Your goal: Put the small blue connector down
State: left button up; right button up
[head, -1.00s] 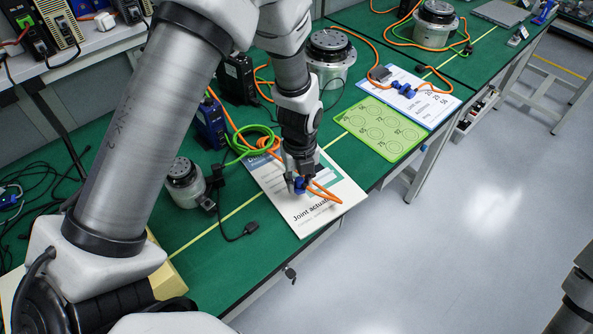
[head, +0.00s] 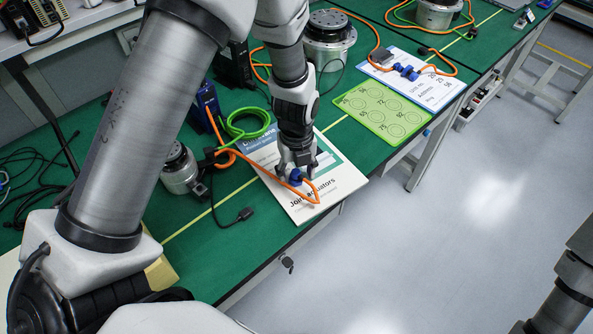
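The small blue connector (head: 296,177) is at the end of an orange cable (head: 262,171), low over the white "Joint actuators" booklet (head: 325,190). My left gripper (head: 297,174) points down at it, with its fingers around the connector; they appear shut on it. I cannot tell whether the connector touches the booklet. My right arm shows only at the lower right edge; its gripper is not visible.
A green card with circles (head: 382,112) and a white sheet with blue connectors (head: 420,82) lie to the right. Actuators (head: 329,46) stand behind, another (head: 180,170) at left. A black cable plug (head: 245,213) lies near the table's front edge.

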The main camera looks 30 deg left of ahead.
aim_at(297, 171)
pick_arm(q)
jog(key=shift+r, duration=0.1)
notch_tip(297, 171, up, 12)
jog(key=shift+r, duration=0.15)
jog(key=shift+s, duration=0.1)
dwell(0.5)
